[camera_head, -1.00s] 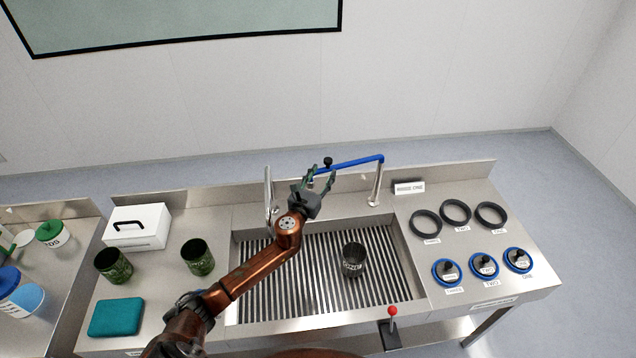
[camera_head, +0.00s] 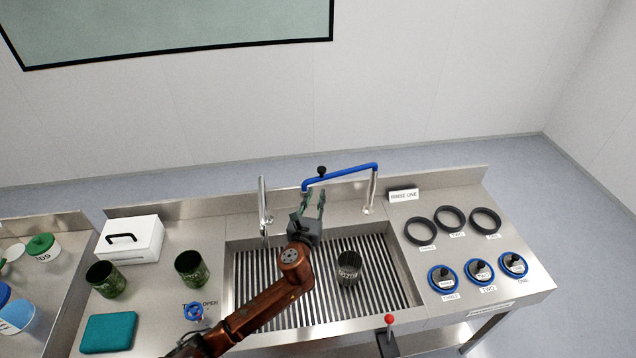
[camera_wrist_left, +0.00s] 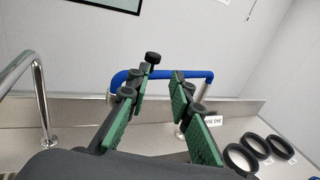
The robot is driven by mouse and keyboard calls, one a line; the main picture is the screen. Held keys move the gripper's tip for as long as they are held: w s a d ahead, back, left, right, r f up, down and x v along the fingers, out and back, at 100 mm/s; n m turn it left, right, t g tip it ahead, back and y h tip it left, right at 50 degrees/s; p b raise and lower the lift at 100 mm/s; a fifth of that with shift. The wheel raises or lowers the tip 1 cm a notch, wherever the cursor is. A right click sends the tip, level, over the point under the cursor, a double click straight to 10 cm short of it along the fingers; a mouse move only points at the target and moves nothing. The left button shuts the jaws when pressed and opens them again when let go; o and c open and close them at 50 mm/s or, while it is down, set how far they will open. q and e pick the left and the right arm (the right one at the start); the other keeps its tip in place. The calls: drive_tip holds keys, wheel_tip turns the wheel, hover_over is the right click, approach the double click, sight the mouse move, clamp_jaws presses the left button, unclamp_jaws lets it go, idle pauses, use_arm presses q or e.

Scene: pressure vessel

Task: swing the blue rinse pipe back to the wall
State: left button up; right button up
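The blue rinse pipe (camera_head: 345,173) sits on a steel post at the back right of the sink and reaches left along the sink's back edge. A black knob (camera_head: 321,171) stands on top near its free left end. My left gripper (camera_head: 313,200) is over the back of the sink, just in front of the pipe's left part. In the left wrist view its green-padded fingers (camera_wrist_left: 160,100) are spread apart with nothing between them. The blue pipe (camera_wrist_left: 160,75) and its knob (camera_wrist_left: 152,58) show beyond the fingertips. My right gripper is not in view.
A dark metal vessel (camera_head: 349,268) stands on the sink grating. A steel tap (camera_head: 263,205) rises left of my gripper. Black rings (camera_head: 449,219) and blue-rimmed lids (camera_head: 479,270) lie on the right counter. Green vessels (camera_head: 192,269) stand on the left.

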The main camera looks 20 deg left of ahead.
use_arm(q)
drive_tip(key=shift+s+d+r+n+g+y, duration=0.15)
drive_tip(key=shift+s+d+n+g+y, duration=0.4)
drive_tip(key=shift+s+d, duration=0.45)
drive_tip(key=c, duration=0.3)
drive_tip(key=shift+s+a, duration=0.15)
drive_tip(key=shift+s, duration=0.05)
clamp_jaws()
drive_tip(key=p, duration=0.2)
approach(322, 172)
drive_tip(key=x, duration=0.7)
drive_tip(key=shift+s, duration=0.1)
